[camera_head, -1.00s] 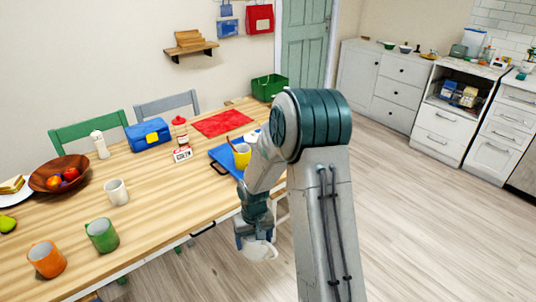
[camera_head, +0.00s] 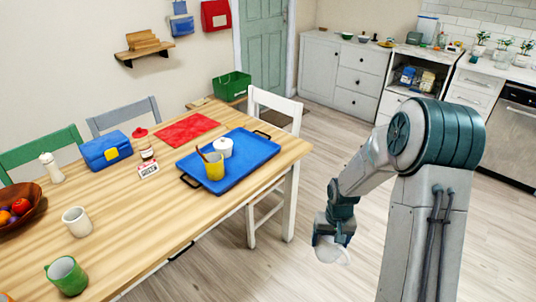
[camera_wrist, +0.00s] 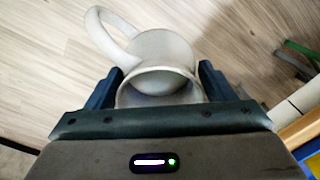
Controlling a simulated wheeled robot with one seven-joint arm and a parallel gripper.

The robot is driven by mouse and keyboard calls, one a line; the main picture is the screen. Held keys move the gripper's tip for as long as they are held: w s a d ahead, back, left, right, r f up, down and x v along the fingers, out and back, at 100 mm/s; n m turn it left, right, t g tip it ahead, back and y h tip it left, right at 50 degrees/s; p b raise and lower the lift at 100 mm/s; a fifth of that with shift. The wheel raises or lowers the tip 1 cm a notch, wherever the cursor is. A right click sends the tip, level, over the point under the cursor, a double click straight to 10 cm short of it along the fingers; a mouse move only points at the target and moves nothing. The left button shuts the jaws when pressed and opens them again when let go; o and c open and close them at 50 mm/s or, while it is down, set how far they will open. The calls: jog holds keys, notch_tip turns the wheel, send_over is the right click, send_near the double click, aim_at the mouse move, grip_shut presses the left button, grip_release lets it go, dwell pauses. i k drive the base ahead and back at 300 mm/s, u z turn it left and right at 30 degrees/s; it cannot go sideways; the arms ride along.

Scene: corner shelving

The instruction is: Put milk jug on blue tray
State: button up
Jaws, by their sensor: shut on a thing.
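My gripper (camera_head: 333,232) is shut on the white milk jug (camera_head: 327,250) and holds it over the floor, to the right of the table. In the wrist view the jug (camera_wrist: 160,58) sits between the two dark fingers, with its handle to the upper left and its open mouth towards the camera. The blue tray (camera_head: 243,178) lies at the right end of the wooden table. A yellow mug (camera_head: 214,167) with a brown stick in it and a white lidded pot (camera_head: 223,147) stand on the tray. The tray's right part is bare.
A white chair (camera_head: 275,110) stands by the table's right end. Open floor lies around my arm.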

aim_at(258, 151)
jog(key=z, duration=1.35)
jog(key=i, duration=2.05)
jog(key=u, duration=3.6)
jog(key=i, duration=0.1)
jog(key=z, duration=0.55)
